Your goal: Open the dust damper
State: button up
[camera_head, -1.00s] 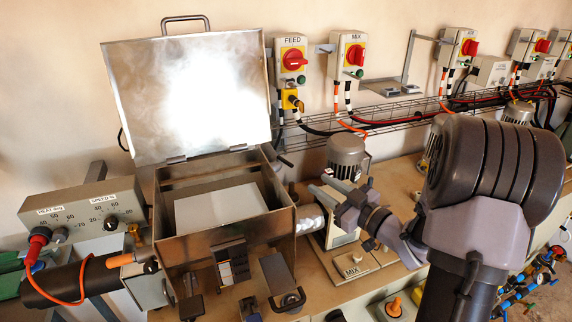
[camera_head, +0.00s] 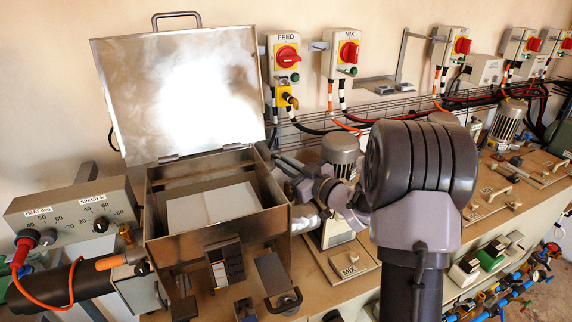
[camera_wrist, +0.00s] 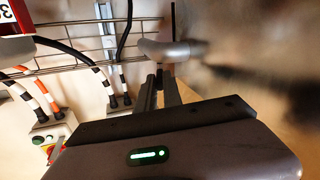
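No label in view names the dust damper. A dark lever (camera_head: 265,151) stands at the back right corner of the open metal box (camera_head: 218,226), close to my gripper, and may be its handle. My gripper (camera_head: 284,166) is beside that corner in the head view, its two fingers apart. In the wrist view my gripper's fingers (camera_wrist: 161,90) point at a grey rounded bar (camera_wrist: 172,48) with a thin dark rod above it. The bar lies just past the fingertips. I cannot tell whether they touch it. Nothing is clearly held.
The box's lid (camera_head: 180,95) stands open against the wall. The FEED switch (camera_head: 285,58) and MIX switch (camera_head: 343,52) are on the wall behind, with cables and a wire tray (camera_head: 390,107). A grey motor (camera_head: 340,150) stands right of my gripper.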

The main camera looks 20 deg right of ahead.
jog(key=shift+a+f+m+h+b, duration=0.3)
jog(key=shift+h+b, duration=0.3)
jog(key=shift+b, duration=0.6)
grip_shut()
jog(key=shift+s+a+r+m+t+h+b, duration=0.1)
jog(key=shift+r+m+t+h+b, duration=0.1)
jog(key=shift+m+h+b, duration=0.25)
jog(key=shift+a+r+m+t+h+b, duration=0.1)
jog(key=shift+m+t+h+b, duration=0.15)
jog(key=shift+h+b, duration=0.25)
jog(key=o, duration=0.7)
grip_release()
jog(key=shift+s, duration=0.1)
jog(key=s+d+p, duration=0.2)
jog(key=s, duration=1.5)
jog(key=shift+d, duration=0.35)
